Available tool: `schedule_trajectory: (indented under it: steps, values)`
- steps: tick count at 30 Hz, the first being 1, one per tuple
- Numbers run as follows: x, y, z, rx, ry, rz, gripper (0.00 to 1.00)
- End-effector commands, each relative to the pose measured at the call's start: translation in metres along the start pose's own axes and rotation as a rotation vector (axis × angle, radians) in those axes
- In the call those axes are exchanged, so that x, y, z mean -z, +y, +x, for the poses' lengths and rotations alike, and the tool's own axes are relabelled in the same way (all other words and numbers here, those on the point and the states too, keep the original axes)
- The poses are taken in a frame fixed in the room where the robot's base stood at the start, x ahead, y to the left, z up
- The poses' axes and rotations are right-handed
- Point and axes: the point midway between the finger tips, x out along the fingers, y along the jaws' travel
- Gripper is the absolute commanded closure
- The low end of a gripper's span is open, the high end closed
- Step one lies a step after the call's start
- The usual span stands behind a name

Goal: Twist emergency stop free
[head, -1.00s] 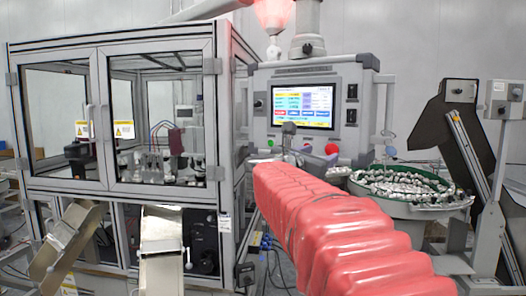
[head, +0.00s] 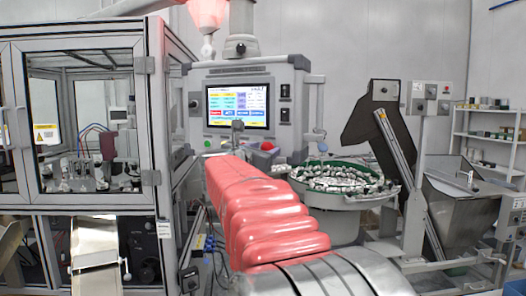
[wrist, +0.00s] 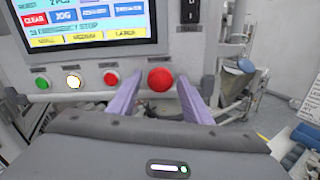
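The emergency stop is a round red mushroom button (head: 267,146) on the lower right of the control panel's front. In the wrist view the red button (wrist: 160,78) sits at the right end of the button row. My gripper (wrist: 160,84) is open, with one purple finger to the left of the button and one to the right. A gap shows between each finger and the button. I cannot tell how far the tips reach along it. In the head view my red-sleeved arm hides the fingers.
Green (wrist: 42,82), white (wrist: 72,81) and small red (wrist: 111,78) buttons stand left of the emergency stop. A framed glass enclosure (head: 85,130) is at left. A green-rimmed bowl of parts (head: 345,180) stands close right of the panel.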

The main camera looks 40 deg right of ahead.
Motion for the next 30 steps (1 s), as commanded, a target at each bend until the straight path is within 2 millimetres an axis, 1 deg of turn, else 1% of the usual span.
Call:
schedule_trajectory:
  steps: [1, 2, 14, 23, 30]
  values:
    - [0.0, 0.0001, -0.0002, 0.0, 0.0, 0.0, 0.59]
    - [0.0, 0.0001, -0.0002, 0.0, 0.0, 0.0, 0.61]
    - [0.0001, 0.0008, -0.0005, -0.002, 0.0, 0.0, 0.89]
    - [0.0002, 0.0013, -0.0008, -0.003, 0.0, 0.025, 0.9]
    - [0.0002, 0.0014, -0.0009, -0.004, 0.001, 0.124, 0.9]
